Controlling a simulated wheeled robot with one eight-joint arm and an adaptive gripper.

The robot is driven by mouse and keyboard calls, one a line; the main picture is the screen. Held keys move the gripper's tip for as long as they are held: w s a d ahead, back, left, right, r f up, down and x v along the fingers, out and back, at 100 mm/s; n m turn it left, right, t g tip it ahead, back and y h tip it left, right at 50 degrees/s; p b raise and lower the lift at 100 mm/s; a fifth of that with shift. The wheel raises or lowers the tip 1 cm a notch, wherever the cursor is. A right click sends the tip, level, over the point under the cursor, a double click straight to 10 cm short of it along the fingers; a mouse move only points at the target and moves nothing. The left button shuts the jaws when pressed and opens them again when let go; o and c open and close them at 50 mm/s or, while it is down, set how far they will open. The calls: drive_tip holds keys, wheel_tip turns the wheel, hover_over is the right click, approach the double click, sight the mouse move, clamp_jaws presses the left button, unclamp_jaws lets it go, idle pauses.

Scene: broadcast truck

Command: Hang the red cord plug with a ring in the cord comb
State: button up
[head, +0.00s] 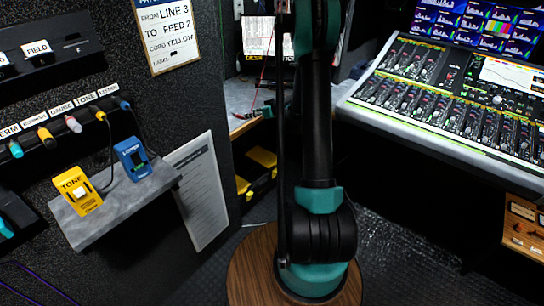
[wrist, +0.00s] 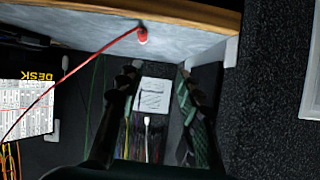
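A red plug (wrist: 143,36) lies on or against the grey desk surface (wrist: 190,42) at the top of the wrist view. Its red cord (wrist: 75,74) runs down to the left. A thin red cord (head: 265,68) also shows in the head view above the grey desk (head: 241,92). My gripper (wrist: 158,68) is open and empty, its two dark fingers spread below the plug in the picture and apart from it. Several coloured cords (wrist: 133,140) show between the fingers; I cannot make out the comb clearly. No ring can be made out.
A white label plate (wrist: 152,96) and a pale plug (wrist: 147,122) are beyond the fingers. A dark wall fills the right of the wrist view. In the head view, the mixing console (head: 450,95) stands right, and a shelf (head: 125,198) with yellow and blue boxes left.

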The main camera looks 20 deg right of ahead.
drive_tip(key=s+a+r+m+g+h, duration=0.1)
drive_tip(key=s+a+r+g+h, duration=0.15)
drive_tip(key=s, duration=0.85)
drive_tip(key=s+a+r+m+g+h, duration=0.15)
drive_tip(key=s+r, duration=0.25)
drive_tip(key=s, duration=0.7)
drive_tip(key=s+d+f+m+g+h, duration=0.1)
drive_tip(key=s+m, duration=0.1)
drive_tip(key=s, duration=0.9)
drive_tip(key=s+d+f+m+h, duration=0.2)
drive_tip(key=s, duration=0.8)
drive_tip(key=shift+s+d+g, duration=0.25)
drive_tip(key=shift+s+g, duration=0.15)
